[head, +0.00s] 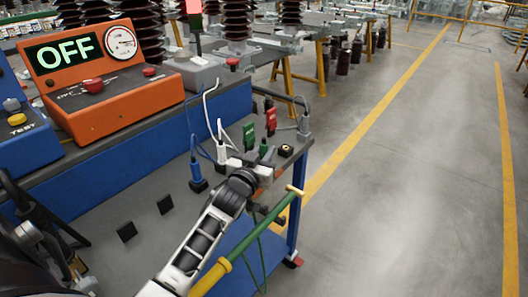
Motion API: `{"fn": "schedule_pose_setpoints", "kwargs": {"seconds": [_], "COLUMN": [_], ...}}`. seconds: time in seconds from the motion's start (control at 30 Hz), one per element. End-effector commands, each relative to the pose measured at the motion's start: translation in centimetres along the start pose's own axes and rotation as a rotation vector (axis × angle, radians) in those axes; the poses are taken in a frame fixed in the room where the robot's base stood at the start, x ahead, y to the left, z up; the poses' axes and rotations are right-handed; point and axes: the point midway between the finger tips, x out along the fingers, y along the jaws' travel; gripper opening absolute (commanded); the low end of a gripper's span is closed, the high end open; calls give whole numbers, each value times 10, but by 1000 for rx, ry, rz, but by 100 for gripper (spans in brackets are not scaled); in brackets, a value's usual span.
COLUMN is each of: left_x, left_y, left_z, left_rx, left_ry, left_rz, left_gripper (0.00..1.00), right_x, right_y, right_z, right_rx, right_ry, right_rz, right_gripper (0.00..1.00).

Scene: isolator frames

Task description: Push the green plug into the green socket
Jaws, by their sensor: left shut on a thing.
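My left gripper (253,164) reaches in from the left over the far right end of the grey bench top. It is shut on the green plug (263,148), whose green upper part shows just beyond the fingers. The fingers and wrist hide the plug's lower part, so I cannot tell whether it touches a socket. A green upright plate (249,135) stands just behind the gripper. I cannot make out the green socket for certain. A green cable (259,262) hangs below the bench edge. My right gripper is not in view.
A red plate (271,121), a blue plug (196,171) and a white plug (221,150) stand close around the gripper. A black socket block (286,150) sits right of it. An orange box reading OFF (105,85) stands behind. A green bar (250,232) crosses in front.

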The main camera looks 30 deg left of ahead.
Motion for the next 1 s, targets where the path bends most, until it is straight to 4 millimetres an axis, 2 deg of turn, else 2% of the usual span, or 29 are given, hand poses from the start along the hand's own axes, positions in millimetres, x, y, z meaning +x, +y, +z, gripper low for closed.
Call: {"fn": "schedule_pose_setpoints", "kwargs": {"seconds": [0.4, 0.43, 0.5, 0.87, 1.0], "left_x": [0, 0, 0, 0, -22], "left_y": [0, 0, 0, 0, 0], "left_z": [11, 10, 10, 10, 11], "left_rx": [-1, -1, -1, -1, -2], "left_ry": [1, 1, 1, 0, -3], "left_rz": [0, 0, 0, 0, 0], "left_gripper": [0, 28, 45, 45, 45], "right_x": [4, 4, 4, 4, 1], "right_y": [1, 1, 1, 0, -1], "right_z": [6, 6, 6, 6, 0], "right_rx": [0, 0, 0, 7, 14], "right_ry": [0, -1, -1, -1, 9], "right_rz": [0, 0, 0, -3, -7], "right_gripper": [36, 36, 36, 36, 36]}}
